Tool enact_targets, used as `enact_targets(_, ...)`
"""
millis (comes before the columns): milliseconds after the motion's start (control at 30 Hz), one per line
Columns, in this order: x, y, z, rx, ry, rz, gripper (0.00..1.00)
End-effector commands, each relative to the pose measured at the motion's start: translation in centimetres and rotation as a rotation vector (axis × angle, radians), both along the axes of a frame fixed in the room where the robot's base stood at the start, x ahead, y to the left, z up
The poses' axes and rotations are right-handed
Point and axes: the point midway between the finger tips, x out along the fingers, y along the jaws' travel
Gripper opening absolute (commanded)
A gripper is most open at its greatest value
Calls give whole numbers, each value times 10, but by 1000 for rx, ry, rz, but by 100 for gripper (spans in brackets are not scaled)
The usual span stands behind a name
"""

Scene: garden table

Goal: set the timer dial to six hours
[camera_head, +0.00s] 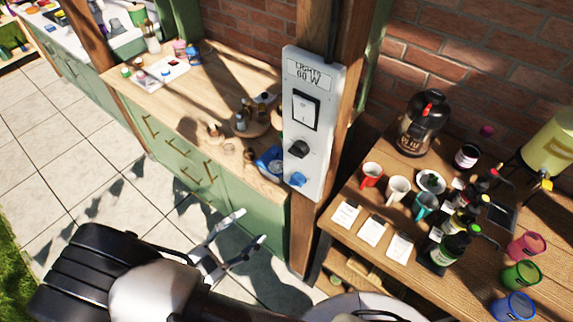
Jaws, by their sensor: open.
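A light grey control panel (318,128) is mounted on a wooden post in the middle of the view. It carries a printed label at the top, a rocker switch (301,109), a black knob (298,149) and a blue knob (298,180) below it. Which knob is the timer dial, and any hour marks, are too small to tell. My gripper (251,227) is open and empty, its fingers spread. In the picture it is below and left of the panel, apart from it.
A green cabinet with a wooden counter (190,97) stands left of the post, holding small bottles and a tray. At right, a wooden table (371,261) holds mugs (397,190), bottles (455,247), a coffee pot (422,125) and coloured cups (521,274). The panel's front looks unobstructed.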

Motion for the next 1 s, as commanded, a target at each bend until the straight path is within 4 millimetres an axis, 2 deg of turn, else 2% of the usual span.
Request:
enact_targets(133, -1, 4, -6, -73, 30, 43, 53)
enact_targets(267, 10, -5, -6, -74, 32, 39, 53)
enact_targets(800, 94, -84, -6, -69, 31, 34, 53)
enact_targets(1000, 116, -103, -6, -68, 31, 36, 53)
